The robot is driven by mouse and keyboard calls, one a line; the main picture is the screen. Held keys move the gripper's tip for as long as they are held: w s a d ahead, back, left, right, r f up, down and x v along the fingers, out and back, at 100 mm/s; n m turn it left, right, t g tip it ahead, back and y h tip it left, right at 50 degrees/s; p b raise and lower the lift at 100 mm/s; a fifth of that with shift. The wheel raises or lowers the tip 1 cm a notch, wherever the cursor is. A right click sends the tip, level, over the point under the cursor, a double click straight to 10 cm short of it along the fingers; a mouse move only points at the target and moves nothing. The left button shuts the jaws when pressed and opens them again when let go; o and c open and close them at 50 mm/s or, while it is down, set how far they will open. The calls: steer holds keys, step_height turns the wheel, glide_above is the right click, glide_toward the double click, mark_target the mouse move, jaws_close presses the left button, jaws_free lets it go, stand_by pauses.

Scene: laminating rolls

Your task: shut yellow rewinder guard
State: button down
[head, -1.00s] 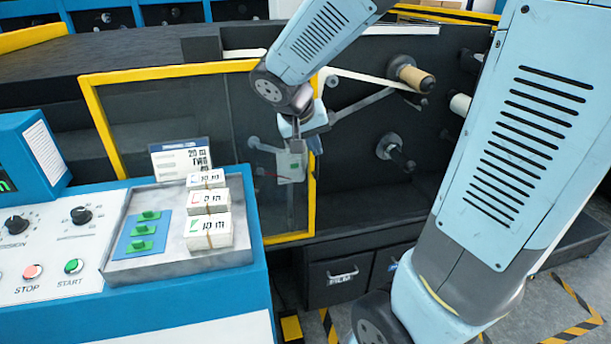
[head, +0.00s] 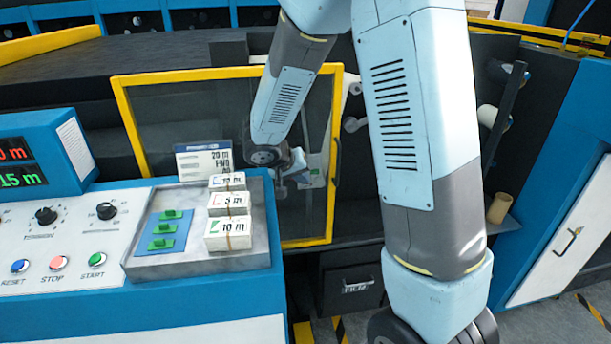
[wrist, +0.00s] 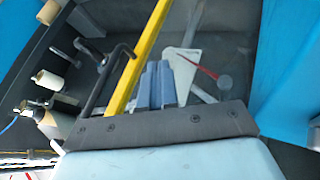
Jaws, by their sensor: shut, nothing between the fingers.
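The yellow rewinder guard (head: 334,115) is a yellow frame around a clear dark panel, standing upright behind the console in the head view. Its black handle (head: 335,163) is on the right upright. In the wrist view the guard's yellow bar (wrist: 137,62) runs diagonally, with the black handle (wrist: 108,76) to its left. My gripper (wrist: 156,72) has its blue-grey fingers together and empty, just right of the bar, in front of the panel. In the head view my gripper (head: 304,178) is small and partly hidden by my arm. Whether the fingers touch the guard I cannot tell.
The console (head: 60,225) with buttons and a metal tray (head: 195,264) of stacked labelled packs fills the left foreground. A blue and white cabinet (head: 560,215) stands at right. Rollers (wrist: 50,80) lie left of the handle in the wrist view.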

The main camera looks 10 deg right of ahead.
mark_target(325, 181)
steer(key=x, duration=0.7)
steer(key=shift+f, duration=0.1)
steer(key=shift+s+d+r, duration=0.1)
steer(key=shift+d+r, duration=0.05)
steer(key=shift+d, duration=0.4)
steer(key=shift+d+r, duration=0.15)
steer(key=shift+d, duration=0.45)
steer(key=shift+d+r, duration=0.15)
steer(key=shift+d, duration=0.7)
